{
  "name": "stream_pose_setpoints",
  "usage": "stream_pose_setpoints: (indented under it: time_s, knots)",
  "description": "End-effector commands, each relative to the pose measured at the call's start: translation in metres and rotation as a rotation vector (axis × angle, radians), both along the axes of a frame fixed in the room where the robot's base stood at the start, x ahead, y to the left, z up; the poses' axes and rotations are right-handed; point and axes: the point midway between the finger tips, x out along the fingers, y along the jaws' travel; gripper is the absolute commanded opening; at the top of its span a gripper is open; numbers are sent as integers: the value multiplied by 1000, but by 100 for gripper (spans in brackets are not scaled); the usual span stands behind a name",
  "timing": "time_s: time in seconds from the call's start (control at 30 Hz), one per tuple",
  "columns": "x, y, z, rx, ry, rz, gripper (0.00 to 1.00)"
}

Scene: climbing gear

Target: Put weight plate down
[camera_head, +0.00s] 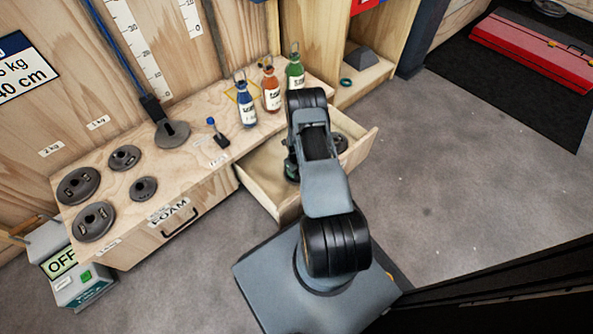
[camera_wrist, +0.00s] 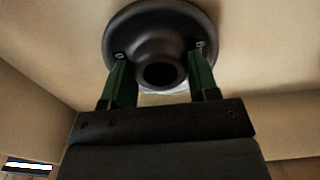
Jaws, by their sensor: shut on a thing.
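A dark grey round weight plate (camera_wrist: 160,22) with a raised hub fills the top middle of the wrist view. My gripper (camera_wrist: 162,72) has its two green fingers shut on the plate, one on each side of the hub. In the head view my gripper (camera_head: 291,168) is low in the open drawer (camera_head: 262,182), mostly hidden by my arm. Part of a dark plate (camera_head: 341,143) shows in the drawer just right of my arm; I cannot tell if it is the held one. Contact with the drawer floor is unclear.
Several plates (camera_head: 79,186) lie on the bench top (camera_head: 125,205) at left. A blue bottle (camera_head: 246,105), orange bottle (camera_head: 271,86) and green bottle (camera_head: 295,68) stand behind the drawer. Drawer walls surround my gripper.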

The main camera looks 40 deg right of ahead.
Motion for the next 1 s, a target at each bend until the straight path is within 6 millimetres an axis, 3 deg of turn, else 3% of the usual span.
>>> stream_pose_setpoints:
  time_s: [0.37, 0.4, 0.63, 1.0]
  knots:
    - [1, -1, -2, -2, -2, 0, 0]
    - [0, 0, -2, 0, -1, 0, 58]
    - [0, 0, -2, 0, 0, 0, 80]
    - [1, 0, 8, -1, -1, 0, 80]
